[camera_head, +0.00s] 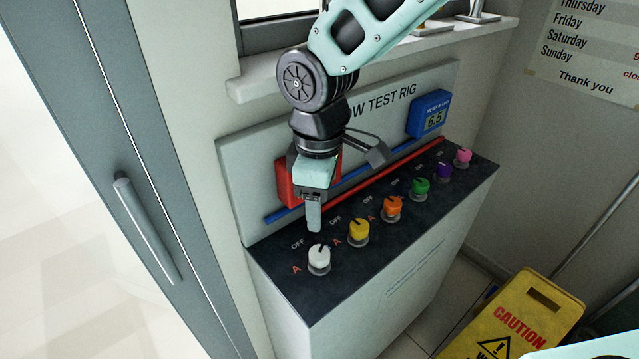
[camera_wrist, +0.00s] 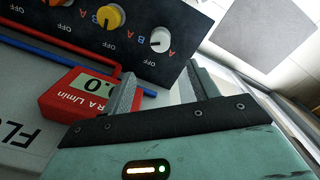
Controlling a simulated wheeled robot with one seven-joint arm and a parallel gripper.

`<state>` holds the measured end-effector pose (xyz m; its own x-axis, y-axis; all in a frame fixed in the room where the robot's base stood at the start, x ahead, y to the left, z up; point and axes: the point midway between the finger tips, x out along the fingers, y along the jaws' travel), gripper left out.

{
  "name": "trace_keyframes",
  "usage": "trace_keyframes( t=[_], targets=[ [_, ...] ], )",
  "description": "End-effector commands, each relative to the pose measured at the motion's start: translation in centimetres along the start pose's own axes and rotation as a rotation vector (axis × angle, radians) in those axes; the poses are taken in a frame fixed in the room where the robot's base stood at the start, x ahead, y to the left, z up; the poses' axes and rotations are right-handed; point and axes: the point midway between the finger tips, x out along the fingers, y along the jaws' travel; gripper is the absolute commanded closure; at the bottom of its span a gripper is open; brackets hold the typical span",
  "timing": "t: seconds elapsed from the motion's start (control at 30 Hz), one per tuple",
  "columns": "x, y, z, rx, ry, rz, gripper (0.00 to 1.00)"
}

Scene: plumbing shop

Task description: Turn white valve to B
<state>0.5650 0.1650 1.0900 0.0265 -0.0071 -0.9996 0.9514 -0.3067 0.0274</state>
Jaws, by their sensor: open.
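The white valve (camera_head: 319,258) is the nearest knob at the left end of the dark panel (camera_head: 300,298). In the head view OFF is printed behind it and a red A to its left. In the wrist view the white valve (camera_wrist: 160,40) has a dark pointer line, a red A on one side, a blue B on the other and OFF below; which mark the line points to is hard to tell. My gripper (camera_head: 314,228) is above and behind the valve, pointing down, apart from it. In the wrist view its two fingers (camera_wrist: 158,90) are spread, with nothing between them.
A yellow valve (camera_head: 358,231) stands close to the right, then orange (camera_head: 392,207), green (camera_head: 420,187) and more knobs. A red meter (camera_wrist: 80,95) and red and blue pipes lie behind the panel. A door handle (camera_head: 146,230) is at left, a yellow caution sign (camera_head: 515,315) at lower right.

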Motion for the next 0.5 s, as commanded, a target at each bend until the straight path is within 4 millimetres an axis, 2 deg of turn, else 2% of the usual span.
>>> trace_keyframes(
  t=[0.1, 0.2, 0.5],
  targets=[
    [-2.0, 0.0, 0.0, 0.001, 0.002, 0.002, 0.41],
    [-3.1, 0.0, 0.0, 0.002, 0.002, 0.001, 0.41],
    [-4.0, 0.0, 0.0, 0.001, -0.001, -0.001, 0.41]
  ],
)
